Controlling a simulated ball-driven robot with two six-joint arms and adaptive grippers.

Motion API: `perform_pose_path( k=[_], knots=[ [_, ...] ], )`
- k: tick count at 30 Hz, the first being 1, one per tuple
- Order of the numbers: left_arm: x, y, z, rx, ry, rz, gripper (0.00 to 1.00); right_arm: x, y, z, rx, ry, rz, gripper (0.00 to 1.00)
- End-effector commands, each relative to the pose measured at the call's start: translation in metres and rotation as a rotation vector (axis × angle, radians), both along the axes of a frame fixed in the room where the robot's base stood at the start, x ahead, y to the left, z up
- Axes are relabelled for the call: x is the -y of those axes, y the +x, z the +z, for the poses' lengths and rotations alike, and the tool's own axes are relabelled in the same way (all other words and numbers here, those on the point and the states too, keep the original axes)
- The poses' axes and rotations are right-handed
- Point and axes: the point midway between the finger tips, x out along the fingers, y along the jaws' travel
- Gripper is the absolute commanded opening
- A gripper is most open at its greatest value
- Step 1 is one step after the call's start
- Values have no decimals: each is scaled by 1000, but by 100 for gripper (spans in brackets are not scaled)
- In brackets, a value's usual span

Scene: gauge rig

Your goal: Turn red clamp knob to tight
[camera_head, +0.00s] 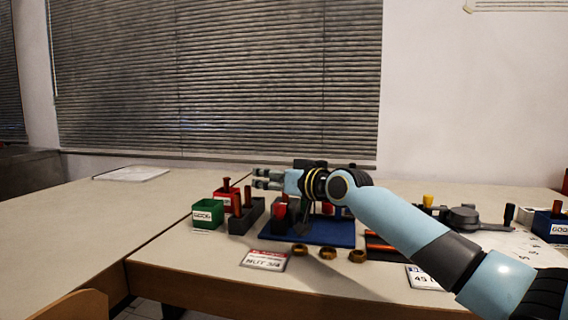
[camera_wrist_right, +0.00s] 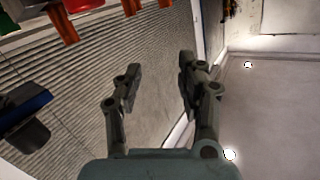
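A blue base plate (camera_head: 335,236) on the table carries a dark fixture, partly hidden behind my right arm. A red part (camera_head: 280,213) shows at the left of this fixture; it may be the red clamp knob, but its setting cannot be read. My right gripper (camera_head: 258,178) is raised above and left of the fixture, pointing left. In the right wrist view the right gripper's (camera_wrist_right: 159,78) fingers are apart with nothing between them. Red and orange parts (camera_wrist_right: 62,22) show at that view's upper left, away from the fingers. My left gripper is in neither view.
A green bin (camera_head: 207,213), a red bin (camera_head: 219,194) and a dark block (camera_head: 246,219) with upright handles stand left of the plate. Brass rings (camera_head: 328,253) and a label card (camera_head: 264,259) lie in front. A dark round-headed tool (camera_head: 463,217) lies right. The left table is mostly clear.

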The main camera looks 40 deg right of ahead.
Motion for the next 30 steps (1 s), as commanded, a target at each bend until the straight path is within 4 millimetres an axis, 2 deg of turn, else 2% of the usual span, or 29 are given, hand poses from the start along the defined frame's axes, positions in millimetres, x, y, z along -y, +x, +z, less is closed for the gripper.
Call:
perform_pose_path(
  k=[1,4,6,9,11,14,24,30],
  knots=[
    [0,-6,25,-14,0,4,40,15,-24,11,-65,-90,6,39],
    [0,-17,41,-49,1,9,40,35,-57,0,-149,-191,13,39],
    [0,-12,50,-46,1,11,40,45,-74,-10,-194,-226,16,39],
    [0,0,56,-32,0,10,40,53,-88,-24,-238,-246,17,39],
    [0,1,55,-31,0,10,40,53,-89,-30,-248,-244,17,39],
    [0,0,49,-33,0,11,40,52,-82,-39,-253,-239,15,39],
    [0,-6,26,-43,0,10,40,45,-21,-65,-252,-236,15,39],
    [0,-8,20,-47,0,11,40,43,2,-74,-251,-237,16,39]
  ],
)
